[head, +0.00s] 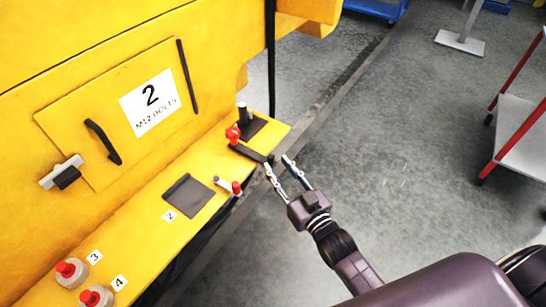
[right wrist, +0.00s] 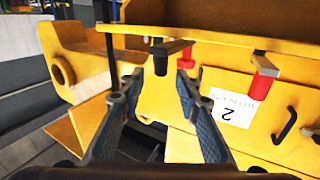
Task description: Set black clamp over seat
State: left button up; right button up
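The black clamp (head: 251,153) is a dark bar with a red knob (head: 232,133) at its machine end, on the yellow ledge. Its free end points out past the ledge edge. A dark square plate with an upright post (head: 243,114) is just behind it. A flat dark plate (head: 188,196) lies farther left, by label 2; I cannot tell which plate is the seat. My right gripper (head: 279,165) is open at the bar's free end. In the right wrist view the bar (right wrist: 168,47) shows between the spread fingertips (right wrist: 158,80), with no clear contact. My left gripper is out of view.
A grey pin with a red end (head: 228,185) lies at the ledge edge. Red-topped round pieces (head: 72,270) stand at the ledge's near left. The yellow panel (head: 120,110) has a black handle and rises behind. Open grey floor lies right; a red-framed cart (head: 522,125) stands far right.

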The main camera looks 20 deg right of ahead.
aim_at(273, 160)
jog(key=w, duration=0.2)
jog(key=w+a, duration=0.1)
jog(key=w, duration=0.1)
jog(key=shift+w+p, duration=0.3)
jog(key=shift+w, duration=0.1)
grip_shut()
